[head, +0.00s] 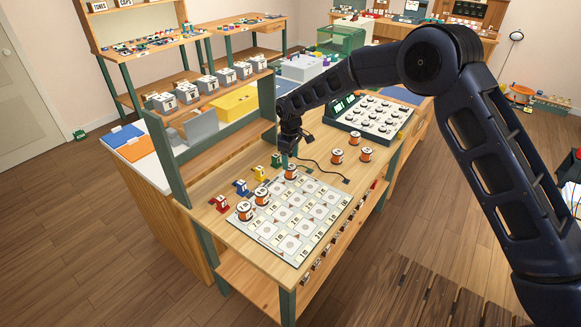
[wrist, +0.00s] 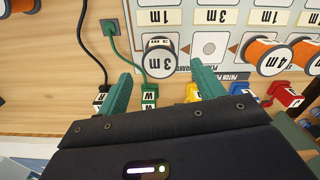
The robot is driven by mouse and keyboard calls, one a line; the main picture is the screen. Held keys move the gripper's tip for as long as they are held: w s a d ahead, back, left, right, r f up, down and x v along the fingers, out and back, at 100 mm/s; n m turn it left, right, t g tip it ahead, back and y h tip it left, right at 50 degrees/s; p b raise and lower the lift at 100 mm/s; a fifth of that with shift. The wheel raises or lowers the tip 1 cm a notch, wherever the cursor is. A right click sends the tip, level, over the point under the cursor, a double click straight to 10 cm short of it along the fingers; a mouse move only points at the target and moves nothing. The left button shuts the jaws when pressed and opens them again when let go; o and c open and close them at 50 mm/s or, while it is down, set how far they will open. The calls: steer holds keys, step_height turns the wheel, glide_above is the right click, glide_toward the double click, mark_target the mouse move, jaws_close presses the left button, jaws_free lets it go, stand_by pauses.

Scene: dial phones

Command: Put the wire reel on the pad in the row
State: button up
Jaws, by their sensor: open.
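A row of pads runs along the mat's (head: 331,224) edge beside the coloured plugs. An orange wire reel (head: 291,172) labelled 3 m sits at one end of this row. It also shows in the wrist view (wrist: 160,58), just beyond the gap between my fingers. Beside it is a bare pad (wrist: 209,46). On its other side stand two orange reels (wrist: 270,55) (wrist: 308,55); one is labelled 4 m. My gripper (wrist: 165,84) is open and empty, above the bench near the plugs. In the head view my gripper (head: 288,150) is partly dark and hard to make out.
Several loose orange reels (head: 337,156) stand on bare wood behind the mat. Green (wrist: 150,95), yellow (wrist: 193,93), red (wrist: 289,95) and black (wrist: 100,98) plugs stand near my fingers. A black cable lies on the bench. A dial panel (head: 371,117) stands at the back.

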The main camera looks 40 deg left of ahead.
mark_target(290, 166)
step_height(290, 166, up, 6)
steer(key=shift+f, duration=0.15)
